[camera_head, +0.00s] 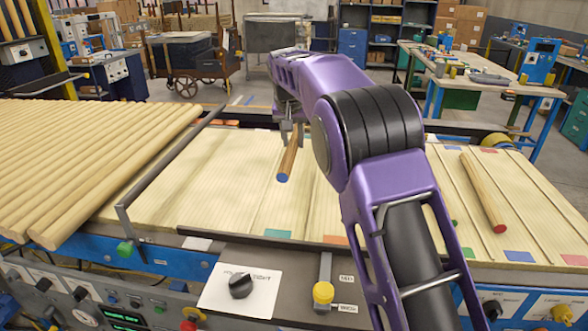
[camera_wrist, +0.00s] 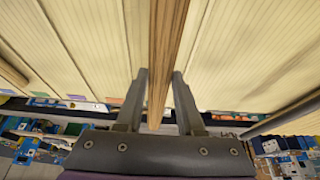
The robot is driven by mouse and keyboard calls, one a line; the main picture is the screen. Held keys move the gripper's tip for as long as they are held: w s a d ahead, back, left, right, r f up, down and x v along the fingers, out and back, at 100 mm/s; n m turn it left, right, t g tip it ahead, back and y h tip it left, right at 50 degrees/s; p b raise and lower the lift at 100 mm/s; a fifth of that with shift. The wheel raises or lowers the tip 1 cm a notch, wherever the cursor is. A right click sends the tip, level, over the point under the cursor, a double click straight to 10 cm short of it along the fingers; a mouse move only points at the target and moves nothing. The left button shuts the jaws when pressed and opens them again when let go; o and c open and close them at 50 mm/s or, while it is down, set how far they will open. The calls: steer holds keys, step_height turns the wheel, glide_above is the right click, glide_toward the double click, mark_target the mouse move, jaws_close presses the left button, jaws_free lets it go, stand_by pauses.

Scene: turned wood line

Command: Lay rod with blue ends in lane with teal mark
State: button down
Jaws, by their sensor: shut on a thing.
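My gripper (camera_head: 291,130) is shut on the rod with blue ends (camera_head: 288,160), whose near end shows a blue face. The rod is held in the air above the slatted table, pointing toward the camera and tilted a little in the picture. In the wrist view the rod (camera_wrist: 165,45) runs between the two fingers (camera_wrist: 160,78). The teal mark (camera_head: 277,233) lies on the near edge of the table, at the foot of a pale lane, below and slightly left of the rod's blue end. My arm hides part of the lanes to the right.
An orange mark (camera_head: 335,239) is right of the teal one. A red-ended rod (camera_head: 483,190) lies on the right, near a blue mark (camera_head: 519,257). Many plain rods (camera_head: 80,150) fill the left rack, beside a dark rail (camera_head: 165,165). The teal-marked lane looks empty.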

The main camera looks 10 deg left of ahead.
mark_target(294, 174)
step_height(294, 174, down, 8)
steer(key=shift+f+b, duration=0.1)
steer(key=shift+b, duration=0.25)
steer(key=shift+f, duration=0.1)
steer(key=c, duration=0.5)
jaws_free()
steer(key=shift+s+r, duration=0.1)
steer(key=shift+r, duration=0.45)
steer(key=v, duration=1.1)
